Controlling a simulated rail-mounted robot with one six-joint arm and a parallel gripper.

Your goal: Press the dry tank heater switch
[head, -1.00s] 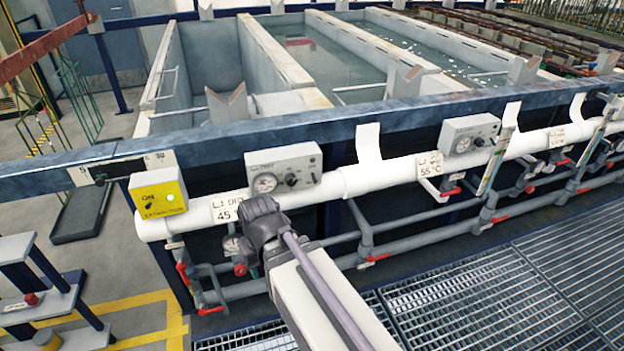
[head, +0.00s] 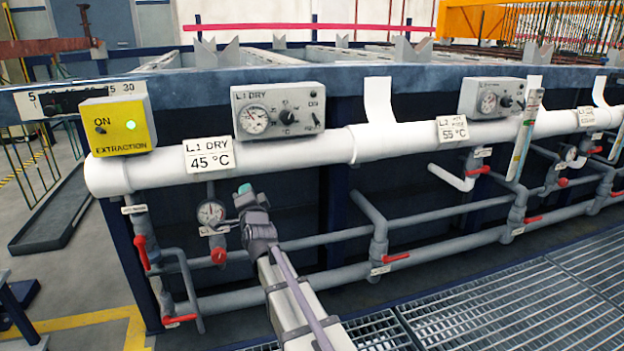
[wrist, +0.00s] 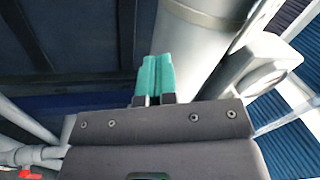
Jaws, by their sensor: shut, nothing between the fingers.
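The L1 DRY heater box (head: 278,110) is a grey control box on top of the white pipe in the head view. It has a round gauge (head: 254,120), a dark knob (head: 287,117) and a small switch (head: 316,119) at its right side. My gripper (head: 245,190) is below the box and the white pipe, apart from both. In the wrist view its green fingers (wrist: 154,76) are together, with nothing between them. A grey box at the right of the wrist view (wrist: 262,65) shows edge-on; its switch face cannot be made out.
An L1 DRY 45 °C label (head: 209,154) hangs on the white pipe (head: 300,153). Grey pipes with red valve handles (head: 396,258) run below. A second grey control box (head: 492,98) is at right.

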